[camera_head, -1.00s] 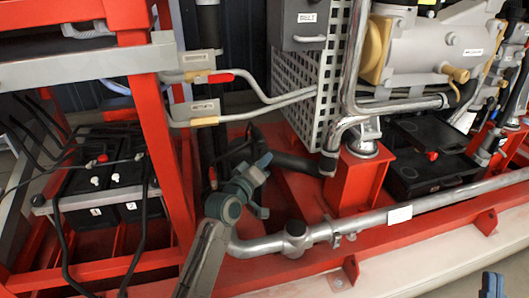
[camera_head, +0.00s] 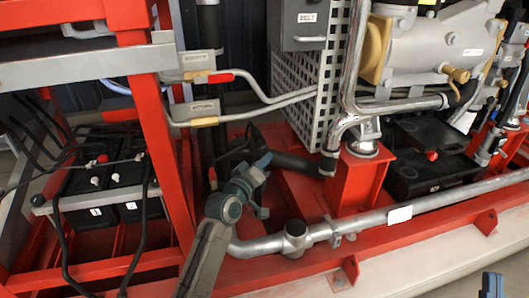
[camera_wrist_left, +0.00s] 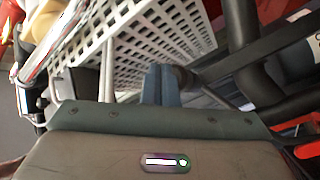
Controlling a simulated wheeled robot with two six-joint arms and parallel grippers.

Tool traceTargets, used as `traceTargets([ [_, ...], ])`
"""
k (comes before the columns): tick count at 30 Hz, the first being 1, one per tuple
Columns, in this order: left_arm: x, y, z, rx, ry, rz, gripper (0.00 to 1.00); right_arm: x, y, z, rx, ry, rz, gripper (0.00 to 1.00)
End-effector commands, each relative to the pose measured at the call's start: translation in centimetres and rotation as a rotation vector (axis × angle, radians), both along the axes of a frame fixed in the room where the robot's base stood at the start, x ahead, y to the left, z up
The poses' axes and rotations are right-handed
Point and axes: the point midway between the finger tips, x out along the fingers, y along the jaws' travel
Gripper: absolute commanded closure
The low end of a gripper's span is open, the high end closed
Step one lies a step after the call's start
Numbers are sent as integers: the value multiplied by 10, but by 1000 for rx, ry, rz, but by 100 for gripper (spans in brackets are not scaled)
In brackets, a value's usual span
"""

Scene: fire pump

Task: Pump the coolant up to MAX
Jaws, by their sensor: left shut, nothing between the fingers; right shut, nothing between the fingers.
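My left gripper (camera_head: 264,160) is in the lower middle of the head view, in front of the black hose and below the white perforated guard (camera_head: 310,92). In the left wrist view its blue-grey fingers (camera_wrist_left: 162,84) are together and empty, with the guard behind them. My right gripper (camera_head: 492,284) shows only as a blue tip at the bottom right edge, shut and away from the machine. Two labelled grey blocks (camera_head: 199,60) with pipes and red and yellow sleeves (camera_head: 207,121) sit left of the guard. I cannot pick out a coolant level mark or a pump handle.
A red post (camera_head: 165,160) stands left of my left gripper. A black battery (camera_head: 103,182) lies beyond it. A silver pipe (camera_head: 375,221) runs along the red base rail (camera_head: 400,245). A thick black hose (camera_head: 300,163) passes close to the left gripper.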

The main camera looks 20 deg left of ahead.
Motion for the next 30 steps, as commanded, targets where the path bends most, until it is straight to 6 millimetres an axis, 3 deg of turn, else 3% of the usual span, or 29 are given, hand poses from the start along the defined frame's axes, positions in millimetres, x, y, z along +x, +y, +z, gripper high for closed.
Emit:
traceTargets([
  [30, 10, 7, 0, 1, 0, 0, 100, 0, 0, 2, 0, 0, 0, 100],
])
